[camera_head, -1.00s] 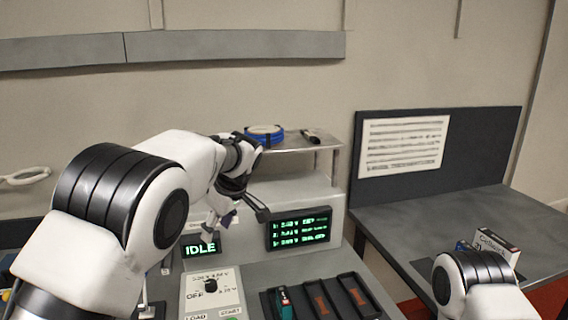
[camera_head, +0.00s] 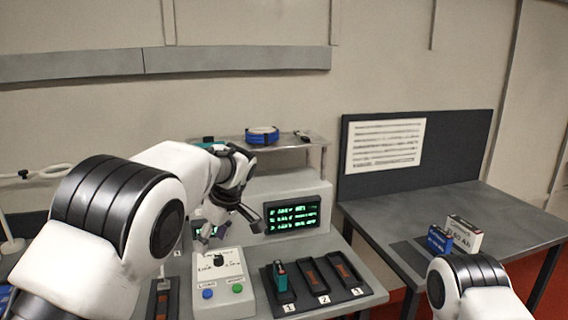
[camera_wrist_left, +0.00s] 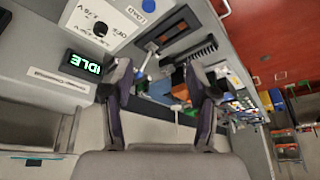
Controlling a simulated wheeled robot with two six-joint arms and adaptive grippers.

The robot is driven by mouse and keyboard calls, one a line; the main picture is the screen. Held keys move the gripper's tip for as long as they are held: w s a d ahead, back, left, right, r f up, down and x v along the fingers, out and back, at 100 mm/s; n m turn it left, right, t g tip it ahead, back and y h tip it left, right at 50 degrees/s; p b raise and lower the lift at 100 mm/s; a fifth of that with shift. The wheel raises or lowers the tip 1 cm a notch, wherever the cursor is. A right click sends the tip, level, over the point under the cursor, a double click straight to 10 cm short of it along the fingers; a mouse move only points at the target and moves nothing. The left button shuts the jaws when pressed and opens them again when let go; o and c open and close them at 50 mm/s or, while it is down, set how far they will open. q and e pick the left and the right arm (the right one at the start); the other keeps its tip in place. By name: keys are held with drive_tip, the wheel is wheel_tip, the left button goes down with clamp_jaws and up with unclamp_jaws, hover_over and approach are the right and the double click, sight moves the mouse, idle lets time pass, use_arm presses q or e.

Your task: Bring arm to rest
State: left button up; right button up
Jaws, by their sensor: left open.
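My left arm comes in from the left in the head view, and its gripper (camera_head: 228,222) hangs above the bench, just behind the white control box. In the left wrist view the gripper (camera_wrist_left: 162,82) is open, with its two dark fingers apart and nothing between them. Part of the gripper hides the small IDLE display in the head view; the IDLE display (camera_wrist_left: 83,66) shows lit green in the left wrist view. My right arm shows only as a white and black link at the bottom right of the head view; its gripper is out of view.
The white control box (camera_head: 222,284) has a dial and buttons. Right of it, a black tray (camera_head: 318,297) has numbered slots, with a teal cell (camera_head: 281,277) in slot 1. A lit display (camera_head: 293,216) stands behind. Blue and white boxes (camera_head: 462,234) stand on the right table (camera_head: 500,215).

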use_arm(q)
wheel_tip(320, 180, down, 11)
drive_tip(key=a+g+b, duration=0.2)
drive_tip(key=s+a+f+g+h+b, duration=0.1)
drive_tip(key=s+a+f+g, duration=0.1)
drive_tip(key=s+f, duration=0.55)
drive_tip(key=s+a+f+g+b, duration=0.15)
drive_tip(key=s+f, duration=0.35)
drive_tip(key=f, duration=0.6)
drive_tip(key=s+a+f+g+h+b, duration=0.1)
drive_tip(key=s+a+f+b, duration=0.15)
drive_tip(key=s+f, duration=0.5)
drive_tip(key=s+a+f+m+g+h+b, duration=0.1)
drive_tip(key=s+f+m, duration=0.2)
drive_tip(key=s+f, duration=0.75)
drive_tip(key=s+f+m+t+h+b, duration=0.15)
drive_tip(key=s+m, duration=0.35)
drive_tip(key=s, duration=1.1)
drive_tip(key=w+m+t, duration=0.2)
drive_tip(key=w, duration=0.1)
drive_tip(key=w+m+t, duration=0.1)
drive_tip(key=m+t, duration=0.1)
drive_tip(key=shift+w+r+y, duration=0.25)
drive_tip(key=shift+w+r, duration=0.05)
drive_tip(key=shift+r, duration=0.1)
use_arm(e)
wheel_tip(320, 180, down, 10)
drive_tip(key=w, duration=0.1)
